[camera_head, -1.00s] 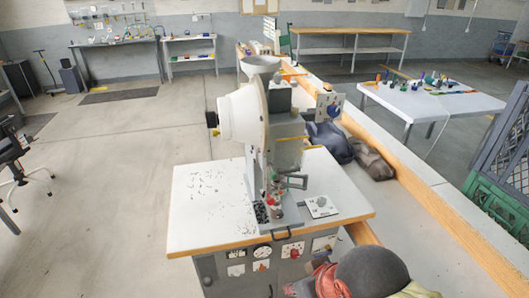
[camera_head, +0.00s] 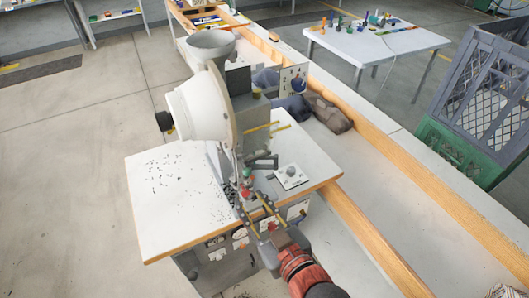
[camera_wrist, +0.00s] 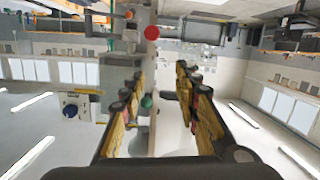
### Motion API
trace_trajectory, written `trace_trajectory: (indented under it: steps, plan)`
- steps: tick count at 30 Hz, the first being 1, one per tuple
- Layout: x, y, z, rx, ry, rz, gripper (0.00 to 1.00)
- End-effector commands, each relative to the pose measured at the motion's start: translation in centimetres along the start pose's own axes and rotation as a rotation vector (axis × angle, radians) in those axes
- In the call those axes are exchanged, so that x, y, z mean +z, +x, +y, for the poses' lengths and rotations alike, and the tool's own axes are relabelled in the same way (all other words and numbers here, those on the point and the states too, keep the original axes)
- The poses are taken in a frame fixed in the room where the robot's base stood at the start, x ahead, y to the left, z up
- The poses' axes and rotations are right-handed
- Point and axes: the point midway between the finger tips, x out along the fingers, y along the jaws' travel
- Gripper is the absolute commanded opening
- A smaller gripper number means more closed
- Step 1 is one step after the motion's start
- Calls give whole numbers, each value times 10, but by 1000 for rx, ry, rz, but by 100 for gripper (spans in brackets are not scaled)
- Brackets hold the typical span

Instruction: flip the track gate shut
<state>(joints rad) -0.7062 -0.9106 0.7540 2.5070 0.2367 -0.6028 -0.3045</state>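The eyelet press (camera_head: 240,95) stands on a white-topped bench, with a white drum on its left side and a grey hopper on top. Small red (camera_head: 246,193) and green (camera_head: 247,172) parts sit low on its front; a red knob (camera_wrist: 152,32) and a green knob (camera_wrist: 147,101) show in the wrist view. I cannot make out for certain which small part is the track gate. My gripper (camera_head: 253,204) is just in front of these parts, partly covering them. In the wrist view my gripper (camera_wrist: 160,76) has its yellow fingers apart, with nothing clearly held between them.
The bench top (camera_head: 155,215) has small dark bits scattered on its left. A white plate with a knob (camera_head: 291,174) lies right of the press. A wood-edged rail (camera_head: 370,235) and dark bags (camera_head: 325,112) are to the right.

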Motion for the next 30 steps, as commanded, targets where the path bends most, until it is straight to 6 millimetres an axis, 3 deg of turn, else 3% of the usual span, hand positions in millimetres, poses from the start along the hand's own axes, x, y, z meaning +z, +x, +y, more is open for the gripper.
trace_trajectory:
  steps: [3,7,11,22,30]
  plan:
    - [-32,-2,12,46,-25,118,32]
    - [-48,-4,18,70,-48,176,32]
    - [-51,5,19,74,-58,181,32]
    - [-60,56,23,73,-57,178,32]
    - [-63,71,23,71,-57,179,32]
